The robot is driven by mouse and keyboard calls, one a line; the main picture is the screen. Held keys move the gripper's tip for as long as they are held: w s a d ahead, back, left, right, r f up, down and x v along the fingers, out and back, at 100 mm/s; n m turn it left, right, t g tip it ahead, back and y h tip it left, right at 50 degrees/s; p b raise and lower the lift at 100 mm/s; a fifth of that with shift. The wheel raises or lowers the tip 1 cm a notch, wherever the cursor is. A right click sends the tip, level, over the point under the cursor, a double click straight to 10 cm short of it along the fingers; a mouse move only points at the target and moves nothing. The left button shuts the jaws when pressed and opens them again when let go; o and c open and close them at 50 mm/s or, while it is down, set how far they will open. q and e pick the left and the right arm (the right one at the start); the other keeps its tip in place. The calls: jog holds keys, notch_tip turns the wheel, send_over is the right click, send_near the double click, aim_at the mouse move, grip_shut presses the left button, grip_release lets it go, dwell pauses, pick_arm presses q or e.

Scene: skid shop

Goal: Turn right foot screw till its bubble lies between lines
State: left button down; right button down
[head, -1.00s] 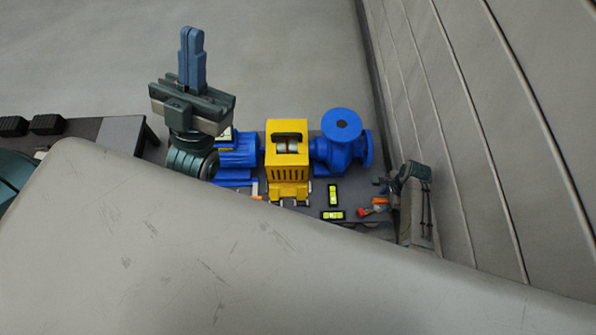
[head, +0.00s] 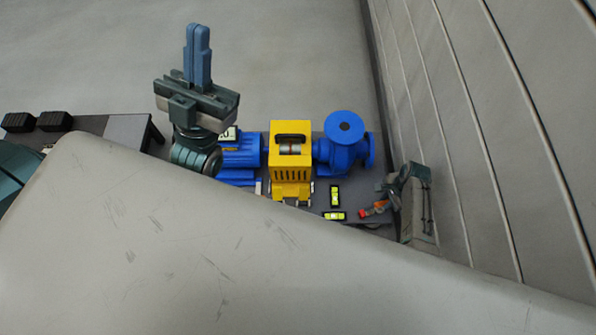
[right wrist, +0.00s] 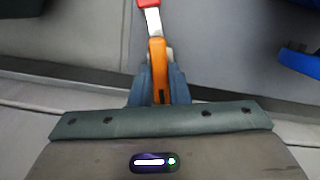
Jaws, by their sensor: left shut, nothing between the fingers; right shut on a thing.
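My right gripper (head: 384,203) is at the right front corner of the skid in the head view. In the right wrist view my right gripper (right wrist: 159,82) is shut on an orange handle (right wrist: 157,52). A pale shank runs from the handle to a red end (right wrist: 148,4), cut off by the frame edge. The right foot screw cannot be made out. Two yellow-green levels lie on the skid, one lengthwise (head: 335,196) and one crosswise (head: 335,216); their bubbles are too small to read against the lines. My left gripper (head: 198,50) is raised, shut and empty.
A yellow guard (head: 290,150) stands between a blue motor (head: 240,152) and a blue pump (head: 345,145). Black blocks (head: 55,121) lie at the left. A ribbed wall (head: 480,150) rises close on the right. My own pale body hides the foreground.

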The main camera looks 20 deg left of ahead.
jog(key=shift+s+n+p, duration=0.1)
jog(key=shift+n+p, duration=0.2)
jog(key=shift+n, duration=1)
jog(key=shift+d, duration=0.1)
jog(key=c, duration=1.2)
grip_release()
jog(key=shift+c, duration=0.2)
notch_tip(320, 180, up, 7)
jog(key=p, duration=0.8)
jog(key=shift+r, duration=0.1)
